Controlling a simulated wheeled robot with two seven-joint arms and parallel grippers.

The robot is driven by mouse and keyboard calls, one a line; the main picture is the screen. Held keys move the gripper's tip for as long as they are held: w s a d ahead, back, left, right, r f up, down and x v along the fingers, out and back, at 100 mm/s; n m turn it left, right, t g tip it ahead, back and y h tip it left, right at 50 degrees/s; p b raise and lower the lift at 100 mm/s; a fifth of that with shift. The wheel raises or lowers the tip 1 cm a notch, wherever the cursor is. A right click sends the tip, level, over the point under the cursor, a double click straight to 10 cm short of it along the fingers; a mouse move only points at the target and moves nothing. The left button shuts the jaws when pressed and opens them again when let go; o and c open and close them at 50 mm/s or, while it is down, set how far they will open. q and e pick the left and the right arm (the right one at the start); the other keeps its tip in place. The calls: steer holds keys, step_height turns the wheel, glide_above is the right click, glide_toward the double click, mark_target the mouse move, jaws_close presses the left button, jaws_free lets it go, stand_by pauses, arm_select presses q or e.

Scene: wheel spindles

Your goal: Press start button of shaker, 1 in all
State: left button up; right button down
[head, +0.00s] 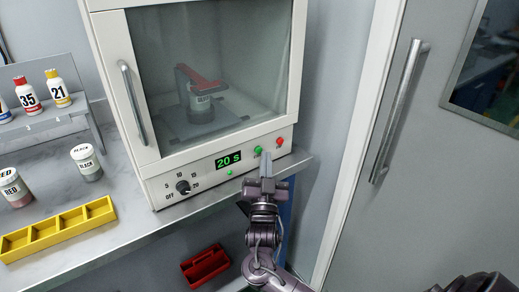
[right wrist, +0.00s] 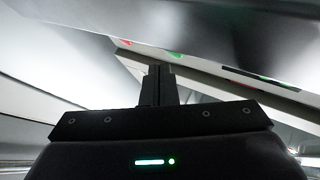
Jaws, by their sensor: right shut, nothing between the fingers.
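The shaker (head: 142,105) is a cream cabinet on the counter with its glass door closed. A grey-lidded can (head: 200,103) sits inside under a red clamp arm. On its front panel are a lit display (head: 228,160) reading 20 s, a black dial (head: 183,187), a green button (head: 258,151) and a red button (head: 279,141). My right gripper (head: 266,160) is shut and empty, with its tips just below and right of the green button; I cannot tell whether they touch it. The right wrist view shows the closed fingers (right wrist: 159,84) close under the panel. My left gripper is not in view.
A yellow divided tray (head: 58,232), a BLACK jar (head: 86,161) and a RED jar (head: 14,187) stand on the counter at left. Numbered bottles (head: 57,88) stand on a rack behind. A red bin (head: 206,266) lies below the counter. A door handle (head: 398,110) is at right.

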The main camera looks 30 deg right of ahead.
steer(key=shift+s, duration=0.1)
steer(key=s, duration=0.1)
steer(key=s+p, duration=0.1)
steer(key=s, duration=0.1)
steer(key=s+p, duration=0.1)
steer(key=s, duration=0.1)
steer(key=shift+d, duration=0.25)
stand_by(1.0)
